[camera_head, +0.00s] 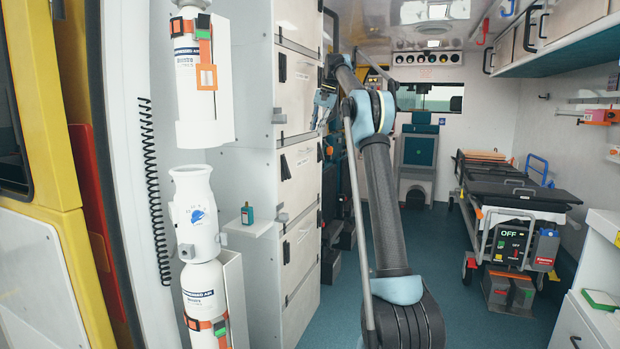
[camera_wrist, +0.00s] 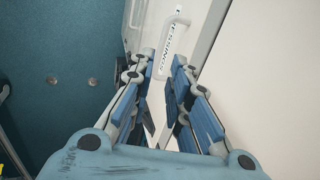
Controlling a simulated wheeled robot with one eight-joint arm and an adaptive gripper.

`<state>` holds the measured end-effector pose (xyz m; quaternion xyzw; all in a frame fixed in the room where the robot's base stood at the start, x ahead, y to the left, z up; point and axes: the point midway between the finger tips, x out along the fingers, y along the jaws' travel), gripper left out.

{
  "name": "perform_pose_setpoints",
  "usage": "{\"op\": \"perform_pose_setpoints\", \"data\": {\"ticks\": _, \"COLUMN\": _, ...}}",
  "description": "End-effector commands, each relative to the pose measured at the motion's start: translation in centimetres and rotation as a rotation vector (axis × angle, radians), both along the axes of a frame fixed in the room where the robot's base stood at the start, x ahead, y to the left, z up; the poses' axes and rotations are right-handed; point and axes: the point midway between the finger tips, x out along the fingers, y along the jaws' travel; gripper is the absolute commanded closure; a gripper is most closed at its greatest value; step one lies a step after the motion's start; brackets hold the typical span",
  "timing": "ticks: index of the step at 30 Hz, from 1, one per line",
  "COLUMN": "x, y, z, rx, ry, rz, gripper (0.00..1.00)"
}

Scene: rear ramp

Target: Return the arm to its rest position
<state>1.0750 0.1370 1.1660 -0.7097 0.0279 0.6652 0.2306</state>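My gripper (camera_head: 322,106) is at the end of my arm (camera_head: 383,200), which rises from the bottom of the head view and bends over at the top. The gripper hangs beside the white cabinet fronts. In the wrist view my gripper (camera_wrist: 163,68) shows two blue-padded fingers with a gap between them. Nothing is held in the gap. Behind the fingers is a white cabinet front with a pale handle (camera_wrist: 172,38) and lettering, and a teal floor.
White cabinets (camera_head: 298,90) stand close left of my arm. A small teal bottle (camera_head: 247,213) sits on a ledge near the gas cylinders (camera_head: 203,290). A stretcher (camera_head: 515,192) stands at the right. The teal floor (camera_head: 450,270) between arm and stretcher is clear.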

Motion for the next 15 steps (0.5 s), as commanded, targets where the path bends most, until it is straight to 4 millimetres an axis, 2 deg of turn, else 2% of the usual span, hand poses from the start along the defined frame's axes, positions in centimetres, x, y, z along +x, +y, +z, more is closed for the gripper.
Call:
{"op": "perform_pose_setpoints", "data": {"ticks": 7, "x": -4.9, "y": -1.7, "z": 1.0, "rx": -0.030, "ry": -0.019, "rz": 0.033, "gripper": 0.83}}
{"op": "perform_pose_setpoints", "data": {"ticks": 15, "x": -11.1, "y": -3.6, "z": 0.8, "rx": -0.065, "ry": -0.039, "rz": 0.070, "gripper": 0.83}}
